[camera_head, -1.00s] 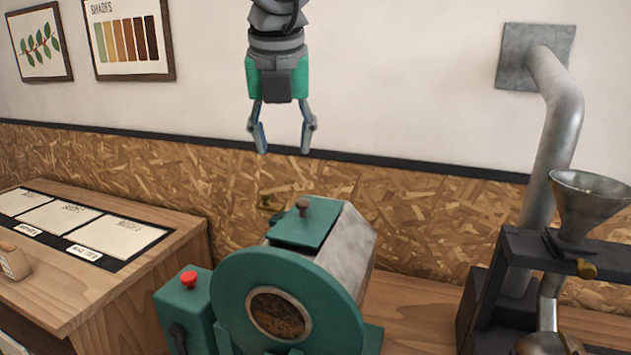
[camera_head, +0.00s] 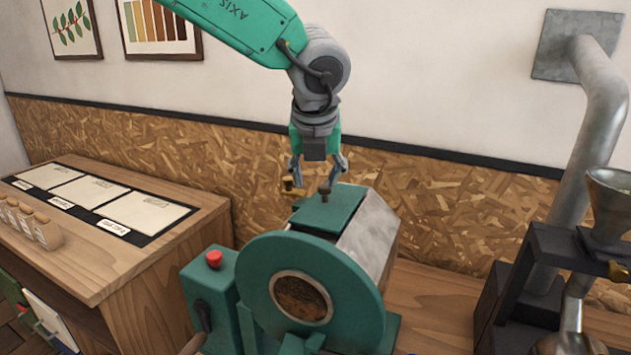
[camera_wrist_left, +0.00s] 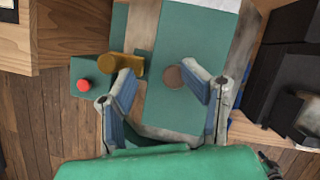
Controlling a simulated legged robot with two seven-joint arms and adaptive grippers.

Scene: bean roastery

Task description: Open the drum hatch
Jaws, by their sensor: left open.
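The drum hatch is a green lid (camera_head: 330,211) on top of the metal drum (camera_head: 369,235), and it lies closed. A small brown knob (camera_head: 324,194) stands on the lid. My left gripper (camera_head: 318,174) points down over the lid, with its open fingers just above the knob in the head view. In the left wrist view the round knob (camera_wrist_left: 173,77) shows between the spread fingers of my left gripper (camera_wrist_left: 160,71), nearer the right one. I cannot tell whether a finger touches it. My right gripper is out of view.
A brass fitting (camera_head: 288,185) sits close behind the lid. The roaster's green front ring (camera_head: 254,283) and a box with a red button (camera_head: 214,258) are nearer. A wooden counter (camera_head: 103,263) stands left; a dark stand with a metal funnel (camera_head: 612,203) stands right.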

